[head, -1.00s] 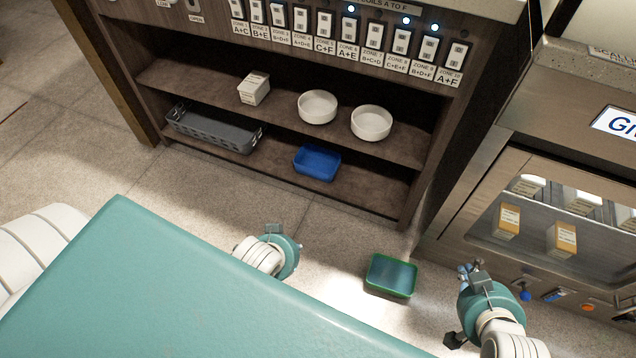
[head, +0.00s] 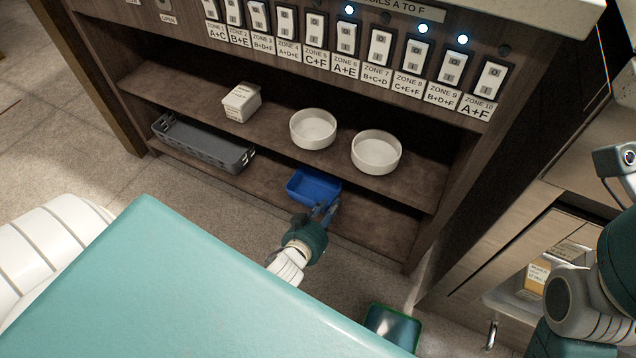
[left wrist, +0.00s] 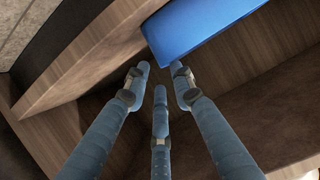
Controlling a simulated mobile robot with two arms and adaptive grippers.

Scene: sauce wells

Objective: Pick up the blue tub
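The blue tub (head: 313,187) sits on the lower shelf of the dark wood unit, near its front edge. My left gripper (head: 326,212) is at the tub's near side, its fingers pointing at it. In the left wrist view the tub (left wrist: 200,22) lies just beyond the fingertips of the left gripper (left wrist: 160,75). The three fingers are apart with nothing between them. Whether one touches the tub I cannot tell. My right arm shows at the right edge of the head view; its fingers are not seen.
A grey basket (head: 203,145) stands left of the tub on the lower shelf (head: 375,222). Two white bowls (head: 313,129) (head: 376,152) and a small white box (head: 241,102) stand on the shelf above. A green-rimmed tub (head: 392,326) is below. A teal surface (head: 190,285) fills the foreground.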

